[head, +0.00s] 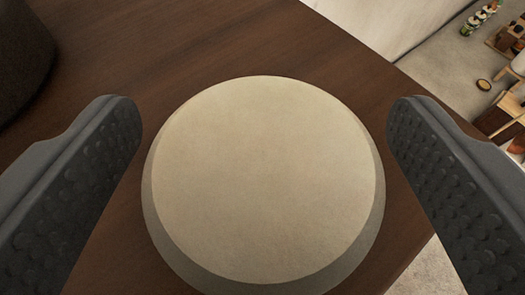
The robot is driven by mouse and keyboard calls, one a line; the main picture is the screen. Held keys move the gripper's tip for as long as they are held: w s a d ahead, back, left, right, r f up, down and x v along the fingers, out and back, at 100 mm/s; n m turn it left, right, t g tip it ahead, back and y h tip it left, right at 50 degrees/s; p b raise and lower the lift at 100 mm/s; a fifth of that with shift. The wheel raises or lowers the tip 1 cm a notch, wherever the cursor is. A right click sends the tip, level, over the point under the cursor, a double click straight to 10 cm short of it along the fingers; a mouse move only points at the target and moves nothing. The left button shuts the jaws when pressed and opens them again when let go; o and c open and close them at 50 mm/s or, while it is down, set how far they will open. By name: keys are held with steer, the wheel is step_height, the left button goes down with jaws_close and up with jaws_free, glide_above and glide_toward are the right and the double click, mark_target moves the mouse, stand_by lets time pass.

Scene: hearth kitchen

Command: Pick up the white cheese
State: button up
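The white cheese (264,180) is a pale cream, round, flat-topped wheel. It rests on a dark brown wooden surface (215,42) in the middle of the head view. My gripper (264,112) is open. One dark, studded finger is on the left of the cheese and the other is on the right. The near lower edge of the cheese is close to the bottom of the picture.
A dark rounded object (22,55) stands at the upper left of the wooden surface. The surface ends on the right along a slanting edge. Beyond and below it is a light floor (440,75) with small furniture and a small round dark item (484,85).

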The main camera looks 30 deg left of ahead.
steer(key=c, duration=1.1)
steer(key=shift+r, duration=0.1)
